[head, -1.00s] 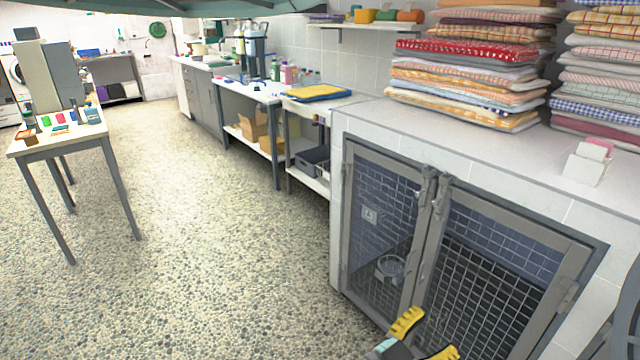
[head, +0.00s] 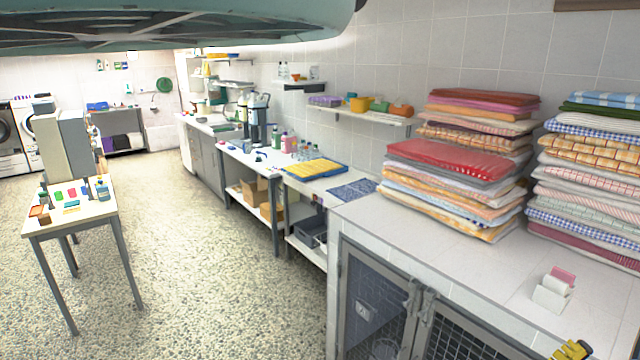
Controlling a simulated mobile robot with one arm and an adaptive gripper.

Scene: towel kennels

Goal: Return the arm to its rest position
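My gripper (head: 573,350) shows only as a yellow-and-black finger part at the bottom right edge of the head view. It appears in front of the tiled kennel counter, below the white block with the pink top. The rest of the gripper and nearly all of my arm are out of frame, so its opening and anything between the fingers are hidden.
The tiled kennel counter (head: 400,225) carries stacks of folded towels (head: 450,195) and a small white block (head: 551,292). Mesh kennel doors (head: 371,300) are below. A side table (head: 75,222) stands left; speckled floor between is clear. A teal canopy (head: 180,28) hangs overhead.

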